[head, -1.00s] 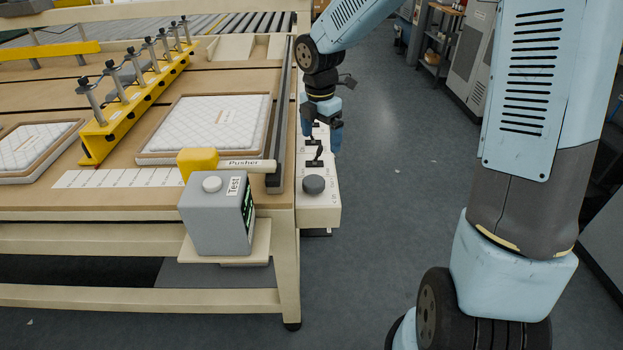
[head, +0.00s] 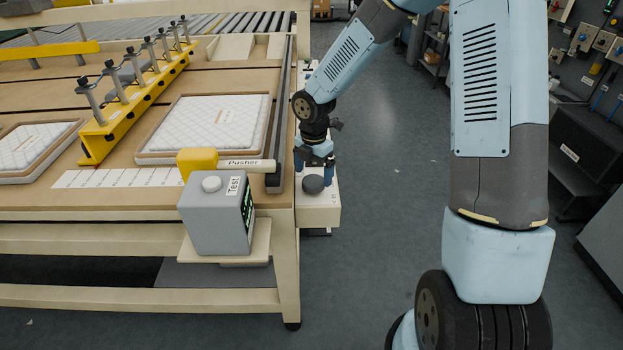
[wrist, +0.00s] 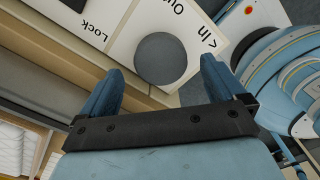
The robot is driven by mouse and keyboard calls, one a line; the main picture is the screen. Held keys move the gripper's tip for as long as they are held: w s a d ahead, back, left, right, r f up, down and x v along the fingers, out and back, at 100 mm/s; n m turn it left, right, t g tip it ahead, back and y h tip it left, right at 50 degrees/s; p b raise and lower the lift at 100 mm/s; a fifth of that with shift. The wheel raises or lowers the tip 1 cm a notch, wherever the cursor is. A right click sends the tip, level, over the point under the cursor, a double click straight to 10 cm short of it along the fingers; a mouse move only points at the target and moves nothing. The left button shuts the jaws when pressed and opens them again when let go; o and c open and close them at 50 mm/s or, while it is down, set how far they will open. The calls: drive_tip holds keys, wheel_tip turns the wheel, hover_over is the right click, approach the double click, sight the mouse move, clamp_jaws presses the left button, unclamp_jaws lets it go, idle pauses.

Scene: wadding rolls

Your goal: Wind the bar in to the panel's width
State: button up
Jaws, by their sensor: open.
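A dark round knob (head: 313,184) sits on the white control strip (head: 322,212) along the table's right side. In the wrist view the knob (wrist: 160,60) lies ahead of and between the fingertips, with "In", "Out" and "Lock" lettering around it. My gripper (head: 313,174) points down just above the knob, open and empty; its blue fingers also show in the wrist view (wrist: 162,74). Whether they reach down around the knob I cannot tell. A long dark bar (head: 282,115) runs along the table's right edge. A white quilted panel (head: 208,124) in a brown frame lies left of it, with a gap.
A grey "Test" box (head: 217,220) with a yellow-ended pusher (head: 245,165) stands at the table's front right. A yellow beam (head: 135,105) with several clamps crosses the table left of the panel. The floor (head: 375,150) right of the table is clear.

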sight(312, 184)
drive_tip(key=shift+f, duration=1.5)
drive_tip(key=shift+c, duration=0.5)
drive_tip(key=c, duration=0.9)
drive_tip(key=shift+a, duration=0.2)
drive_tip(key=shift+c, duration=0.2)
drive_tip(key=shift+d, duration=0.1)
drive_tip(key=shift+m, duration=0.4)
